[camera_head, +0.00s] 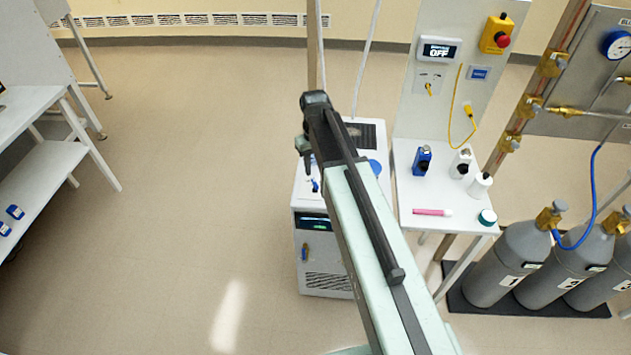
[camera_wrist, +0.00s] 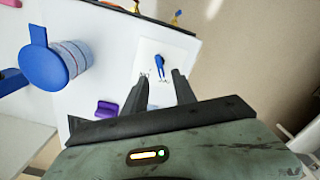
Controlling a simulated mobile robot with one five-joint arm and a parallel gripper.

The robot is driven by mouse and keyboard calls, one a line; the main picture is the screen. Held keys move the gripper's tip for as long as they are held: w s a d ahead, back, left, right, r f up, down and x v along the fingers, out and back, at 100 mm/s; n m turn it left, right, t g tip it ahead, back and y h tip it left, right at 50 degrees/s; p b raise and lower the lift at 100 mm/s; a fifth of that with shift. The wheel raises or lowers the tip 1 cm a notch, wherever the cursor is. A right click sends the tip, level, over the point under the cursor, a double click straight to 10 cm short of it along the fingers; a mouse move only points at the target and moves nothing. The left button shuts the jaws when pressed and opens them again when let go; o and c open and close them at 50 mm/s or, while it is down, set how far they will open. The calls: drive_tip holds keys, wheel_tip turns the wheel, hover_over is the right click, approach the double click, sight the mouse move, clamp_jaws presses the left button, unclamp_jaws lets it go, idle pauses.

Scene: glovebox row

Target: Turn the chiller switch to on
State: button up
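The chiller (camera_head: 325,270) is a white cabinet on the floor, with a dark display on its front. A small blue lever (camera_head: 315,186) sits on its top near the left edge, which I take for the chiller switch. In the wrist view the lever (camera_wrist: 160,63) lies on a white plate (camera_wrist: 183,60) with small dark marks that I cannot read. My gripper (camera_head: 308,168) is over this part of the top. In the wrist view its fingers (camera_wrist: 160,77) are apart and empty, with the lever just beyond and between the tips. Contact cannot be told.
A blue round cap (camera_wrist: 45,68) and a small purple-blue piece (camera_wrist: 106,108) are left of my fingers. A wall display (camera_head: 438,50) reads OFF. A white side table (camera_head: 445,190) with bottles and several gas cylinders (camera_head: 500,265) stand to the right.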

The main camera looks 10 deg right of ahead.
sight(315, 182)
wheel_tip(315, 182, down, 7)
drive_tip(key=b, duration=0.5)
drive_tip(key=shift+r+b, duration=0.15)
drive_tip(key=shift+b, duration=0.2)
drive_tip(key=shift+r, duration=0.15)
drive_tip(key=shift+c, duration=0.3)
clamp_jaws()
drive_tip(key=shift+d, duration=0.35)
drive_tip(key=shift+a, duration=0.25)
drive_tip(key=shift+m, duration=2.9)
